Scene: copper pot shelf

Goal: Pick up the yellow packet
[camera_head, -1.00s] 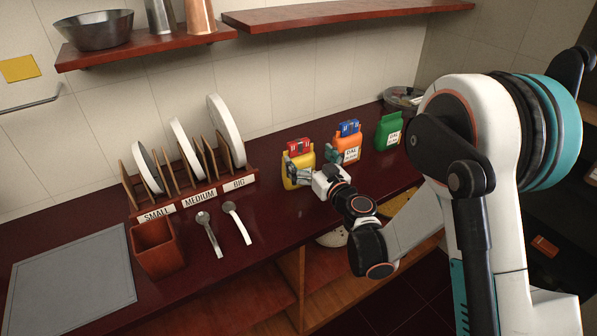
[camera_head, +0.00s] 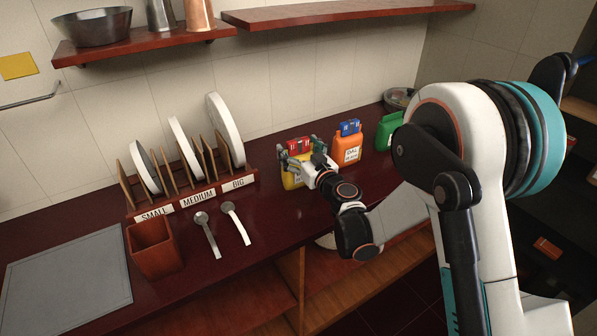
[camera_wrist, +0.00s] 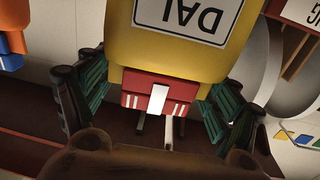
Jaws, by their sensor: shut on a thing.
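The yellow packet (camera_head: 290,180) stands on the dark red counter near the wall, with a red clip (camera_head: 299,145) on its top. It also fills the top middle of the wrist view (camera_wrist: 180,55), upside down with a "DAL" label, and its red clip (camera_wrist: 160,92) faces my palm. My gripper (camera_head: 301,152) is at the packet's upper part, with a green-padded finger on each side. In the wrist view my gripper (camera_wrist: 155,95) is shut on the packet near its clip. My wrist hides part of the packet's front in the head view.
An orange packet (camera_head: 348,147) with a blue clip stands just right of the yellow one, and a green packet (camera_head: 389,132) beyond it. A plate rack (camera_head: 197,197) is to the left, with two spoons (camera_head: 236,222) before it. A shelf (camera_head: 340,14) runs above.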

